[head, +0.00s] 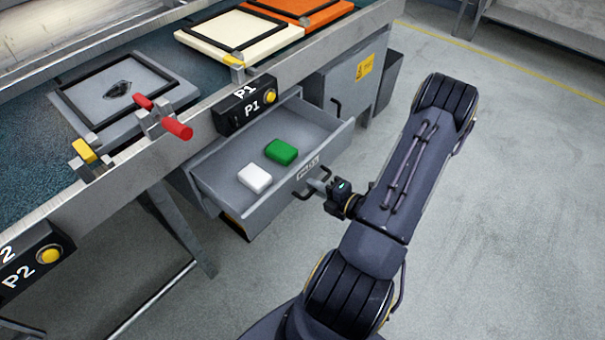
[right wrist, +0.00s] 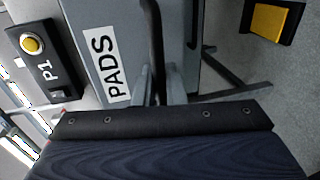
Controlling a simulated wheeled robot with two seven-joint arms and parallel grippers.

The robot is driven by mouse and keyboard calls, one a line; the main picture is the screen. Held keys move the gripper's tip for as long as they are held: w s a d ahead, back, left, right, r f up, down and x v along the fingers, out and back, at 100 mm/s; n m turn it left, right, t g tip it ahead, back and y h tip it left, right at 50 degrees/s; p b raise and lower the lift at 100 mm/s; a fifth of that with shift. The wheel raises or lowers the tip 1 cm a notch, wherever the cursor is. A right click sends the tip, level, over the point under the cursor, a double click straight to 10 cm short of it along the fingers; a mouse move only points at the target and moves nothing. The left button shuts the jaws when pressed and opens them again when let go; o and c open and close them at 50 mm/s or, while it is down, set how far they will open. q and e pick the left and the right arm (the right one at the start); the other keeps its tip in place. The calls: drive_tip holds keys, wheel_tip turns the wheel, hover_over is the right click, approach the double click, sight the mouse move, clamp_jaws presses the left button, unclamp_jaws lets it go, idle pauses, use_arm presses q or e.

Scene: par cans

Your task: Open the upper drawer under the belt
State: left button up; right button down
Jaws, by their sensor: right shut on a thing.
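The upper drawer (head: 222,178) under the belt is pulled out, and its inside shows. A white block (head: 255,178) and a green block (head: 281,151) lie in it. My right gripper (head: 318,186) is at the drawer's front and shut on the dark bar handle (head: 304,193). In the right wrist view the handle (right wrist: 152,40) runs between the fingers (right wrist: 154,88), beside a label reading PADS (right wrist: 104,66) on the drawer front. My left gripper is in neither view.
The belt (head: 40,130) above carries framed panels. A P1 button box (head: 246,106) hangs over the drawer, and a P2 box (head: 36,262) is at lower left. A red handle (head: 178,128) sticks out from the belt's rail. A cabinet with a yellow warning label (head: 364,67) stands behind. The floor at right is clear.

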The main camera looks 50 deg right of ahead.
drive_tip(key=shift+v, duration=0.8)
drive_tip(key=shift+a+f, duration=0.1)
drive_tip(key=shift+f, duration=0.1)
drive_tip(key=c, duration=1.8)
unclamp_jaws()
drive_tip(key=p+v, duration=0.2)
drive_tip(key=v, duration=0.5)
drive_tip(key=shift+s, duration=0.4)
drive_tip(key=shift+r, duration=0.1)
